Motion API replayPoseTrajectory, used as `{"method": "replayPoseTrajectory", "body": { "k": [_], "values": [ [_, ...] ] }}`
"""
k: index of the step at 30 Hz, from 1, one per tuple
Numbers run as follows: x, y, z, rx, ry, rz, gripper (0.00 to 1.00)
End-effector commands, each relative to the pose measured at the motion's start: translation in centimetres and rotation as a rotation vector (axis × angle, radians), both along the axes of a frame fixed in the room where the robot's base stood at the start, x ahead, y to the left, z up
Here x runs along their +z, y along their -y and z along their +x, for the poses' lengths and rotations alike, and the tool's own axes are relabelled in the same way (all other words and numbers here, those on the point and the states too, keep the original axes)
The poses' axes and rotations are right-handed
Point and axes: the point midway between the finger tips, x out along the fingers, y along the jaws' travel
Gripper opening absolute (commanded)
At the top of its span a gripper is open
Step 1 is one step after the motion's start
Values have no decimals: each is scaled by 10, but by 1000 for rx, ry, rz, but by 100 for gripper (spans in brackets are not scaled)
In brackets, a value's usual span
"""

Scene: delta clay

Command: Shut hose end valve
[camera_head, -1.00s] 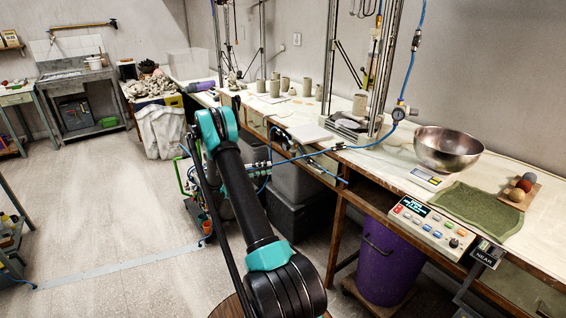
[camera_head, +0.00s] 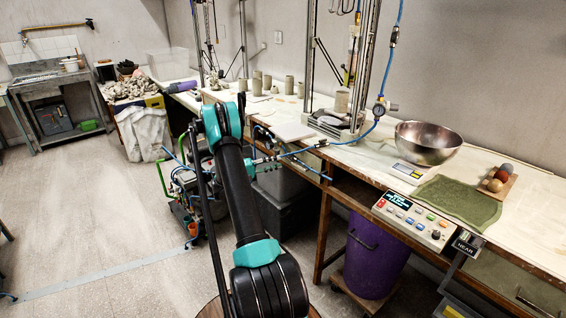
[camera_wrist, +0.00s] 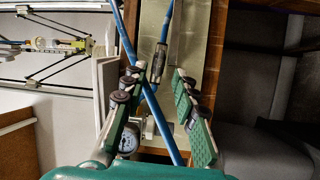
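A blue hose (camera_wrist: 168,130) crosses the wrist view between my gripper's fingers, and a second blue length joins a metal fitting (camera_wrist: 160,58) just beyond the fingertips. This fitting may be the hose end valve; its handle position cannot be told. My gripper (camera_wrist: 160,78) is open, with green fingers and dark round pads on either side of the hose, and nothing is clamped. In the head view, the blue hose (camera_head: 357,138) runs from a gauge along the bench's front edge, with small fittings near my arm. My forearm partly hides that area.
A round gauge (camera_wrist: 130,138) sits beside the left finger in the wrist view. The wooden bench (camera_head: 395,160) holds a steel bowl (camera_head: 428,143), a green cloth (camera_head: 455,200) and a control box (camera_head: 412,222). A purple bin (camera_head: 372,258) stands below.

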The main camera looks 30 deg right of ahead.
Motion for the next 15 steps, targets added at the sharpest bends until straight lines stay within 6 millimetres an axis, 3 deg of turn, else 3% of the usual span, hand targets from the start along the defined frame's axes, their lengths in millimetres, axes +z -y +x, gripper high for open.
{"method": "replayPoseTrajectory", "body": {
  "k": [6,15],
  "values": [
    [3,27,-10,-1,0,0,29],
    [4,36,-12,1,1,0,29]
  ]
}}
